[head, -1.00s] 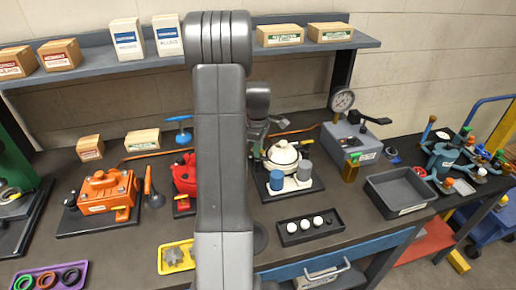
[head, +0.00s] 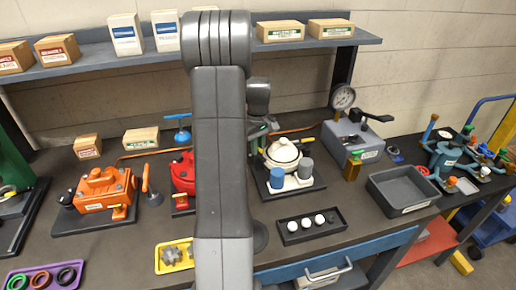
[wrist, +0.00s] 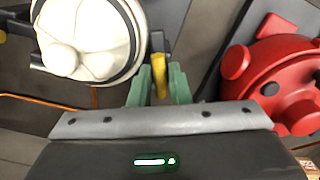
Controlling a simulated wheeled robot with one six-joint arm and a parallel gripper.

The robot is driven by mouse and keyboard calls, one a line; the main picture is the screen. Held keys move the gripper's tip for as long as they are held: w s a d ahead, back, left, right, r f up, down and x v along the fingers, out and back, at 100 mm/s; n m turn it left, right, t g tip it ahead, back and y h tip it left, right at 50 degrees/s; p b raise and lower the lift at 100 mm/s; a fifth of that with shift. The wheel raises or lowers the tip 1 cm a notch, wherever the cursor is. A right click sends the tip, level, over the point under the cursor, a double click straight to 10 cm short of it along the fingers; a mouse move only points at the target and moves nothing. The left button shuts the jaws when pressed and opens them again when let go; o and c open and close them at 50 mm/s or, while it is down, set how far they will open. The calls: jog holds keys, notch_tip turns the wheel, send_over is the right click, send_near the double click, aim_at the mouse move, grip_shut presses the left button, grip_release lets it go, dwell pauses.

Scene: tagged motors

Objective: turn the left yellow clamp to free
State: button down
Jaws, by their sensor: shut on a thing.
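A white round pot-like motor (head: 283,153) stands on a dark base right of my arm. It fills the upper left of the wrist view (wrist: 88,38). The yellow clamp (wrist: 159,64) stands upright at its edge, beside the white body. The green fingertips of my gripper (wrist: 160,84) lie on both sides of this clamp, shut on it. In the head view my gripper (head: 262,130) is at the left rear of the white motor. The clamp there is hidden or too small to make out.
A red motor (head: 184,172) stands close on the left, also in the wrist view (wrist: 275,80). Blue (head: 277,179) and grey (head: 305,168) cylinders stand in front of the white motor. A black tray (head: 310,226) holds white balls. A gauge unit (head: 352,140) stands right.

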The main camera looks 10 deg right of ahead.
jog(key=shift+m+b, duration=0.4)
jog(key=shift+m, duration=1.8)
jog(key=c, duration=1.4)
grip_release()
jog(key=shift+o, duration=0.2)
notch_tip(320, 180, up, 14)
jog(key=b, duration=0.1)
jog(key=shift+b, duration=0.35)
jog(key=shift+f, duration=0.1)
